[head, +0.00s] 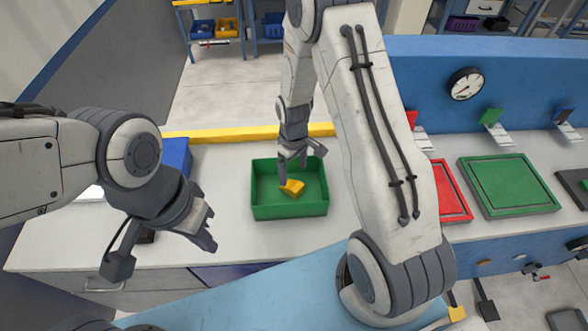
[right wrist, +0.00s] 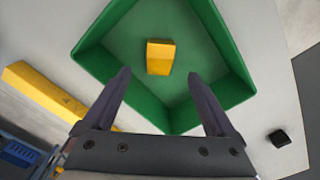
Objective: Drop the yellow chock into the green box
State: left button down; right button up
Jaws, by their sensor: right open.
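The yellow chock (head: 292,187) lies inside the green box (head: 290,211), on its floor. In the right wrist view the chock (right wrist: 160,57) sits beyond my fingertips, with the green walls of the box (right wrist: 88,62) around it. My right gripper (head: 301,154) is open and empty above the box, its two fingers apart with the chock between and ahead of them; it also shows in the right wrist view (right wrist: 162,82). My left gripper (head: 208,228) hangs left of the box over the worktop, and its jaw opening is unclear.
A blue bin (head: 177,155) stands left of the box. A yellow bar (head: 190,140) runs along the worktop's back edge. A red tray (head: 452,190) and a green tray (head: 507,186) lie to the right. A small black block (right wrist: 279,138) lies beside the box.

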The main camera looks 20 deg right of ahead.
aim_at(292, 186)
notch_tip(292, 186, up, 10)
jog(key=b, duration=0.1)
jog(key=shift+b, duration=0.3)
jog(key=shift+r, duration=0.1)
jog(key=s+a+r, duration=0.8)
jog(key=s+a, duration=0.3)
jog(key=s+a+r, duration=0.1)
jog(key=s, duration=0.5)
jog(key=s+a+r+n+y, duration=0.1)
jog(key=s, duration=0.5)
jog(key=shift+s+a+r, duration=0.35)
jog(key=shift+a+r, duration=0.05)
